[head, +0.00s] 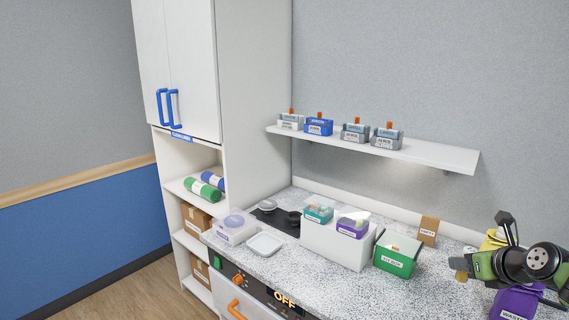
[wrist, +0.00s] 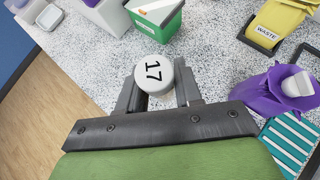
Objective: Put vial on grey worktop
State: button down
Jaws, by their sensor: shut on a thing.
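The vial (wrist: 154,77) shows in the wrist view as a round white cap marked 17, between the two fingers of my gripper (wrist: 157,98). My gripper is shut on it. In the head view my gripper (head: 470,266) is at the lower right, with the small vial (head: 461,276) at its tip, partly hidden. The grey speckled worktop (head: 290,268) runs along the wall, and it also shows under the vial in the wrist view (wrist: 85,62). The vial appears to be over the worktop; I cannot tell whether it touches.
A green box (head: 398,258) and a white box holder (head: 325,243) stand on the worktop. A purple waste bag (head: 515,303) and yellow waste bag (wrist: 283,17) are close to my gripper. A white dish (head: 265,244) lies farther left. Bare worktop lies in front of the boxes.

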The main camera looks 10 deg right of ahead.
jog(key=shift+a, duration=0.6)
jog(key=w+a+f+n+y, duration=0.1)
jog(key=w+a+f, duration=0.25)
jog(key=a, duration=0.55)
jog(key=w+a+f+n+y, duration=0.15)
jog(key=w+a, duration=0.25)
jog(key=a, duration=0.4)
jog(key=s+a+f+n+y, duration=0.1)
jog(key=s+a+f, duration=0.1)
jog(key=a, duration=0.7)
jog(key=s+a+f+n, duration=0.1)
jog(key=a+f, duration=0.3)
jog(key=a, duration=0.5)
jog(key=shift+s+a+y+p, duration=0.2)
jog(key=shift+s+y+p, duration=0.2)
jog(key=shift+s, duration=0.45)
